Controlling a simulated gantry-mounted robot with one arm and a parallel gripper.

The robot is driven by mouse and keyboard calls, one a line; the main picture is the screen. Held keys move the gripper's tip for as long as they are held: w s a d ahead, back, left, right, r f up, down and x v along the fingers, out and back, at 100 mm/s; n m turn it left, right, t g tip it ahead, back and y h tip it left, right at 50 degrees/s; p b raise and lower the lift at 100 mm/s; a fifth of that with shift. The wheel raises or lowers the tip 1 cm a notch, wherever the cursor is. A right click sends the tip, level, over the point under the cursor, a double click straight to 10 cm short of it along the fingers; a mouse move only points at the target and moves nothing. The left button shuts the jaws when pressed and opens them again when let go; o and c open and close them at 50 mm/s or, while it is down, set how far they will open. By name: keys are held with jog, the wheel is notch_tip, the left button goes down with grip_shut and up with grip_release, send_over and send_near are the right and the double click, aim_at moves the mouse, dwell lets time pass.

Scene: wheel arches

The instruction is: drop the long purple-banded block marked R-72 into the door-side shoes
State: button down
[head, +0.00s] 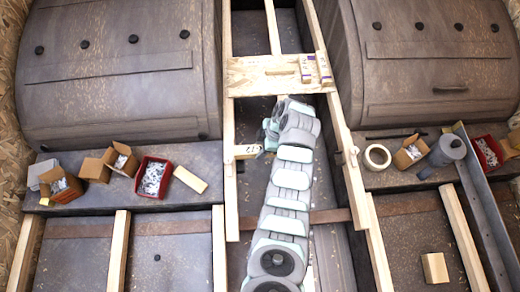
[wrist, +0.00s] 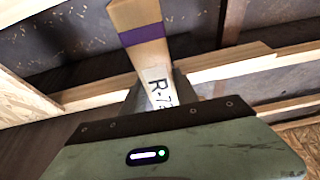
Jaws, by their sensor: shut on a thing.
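The long pale wooden block (wrist: 150,55) has a purple band near its far end and a white label reading R-7 with the rest cut off. My gripper (wrist: 160,98) is shut on it, with a dark finger on each side near the label. In the head view my gripper (head: 272,130) is between the two long rails, nearer the left one. A pale piece with dark marks (head: 249,151) beside it looks like the held block's end. Small metal fittings sit on the left rail (head: 231,167) and right rail (head: 350,156); whether these are the door-side shoes I cannot tell.
A plywood board (head: 250,82) bridges the rails farther back and carries other purple-banded blocks (head: 323,68). Wheel arches (head: 110,75) stand on both sides. Small cartons, a red bin (head: 153,178), a tape roll (head: 377,157) and a grey canister (head: 446,150) sit on the side ledges.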

notch_tip(320, 180, down, 12)
jog(key=b, duration=0.7)
jog(key=shift+r, duration=0.2)
dwell(0.6)
jog(key=shift+f+b, duration=0.2)
jog(key=shift+b, duration=0.15)
dwell(0.5)
jog(key=c, duration=0.9)
grip_release()
jog(key=shift+o, duration=0.2)
jog(key=p+v, duration=0.3)
jog(key=v, duration=0.8)
jog(key=shift+p, duration=0.35)
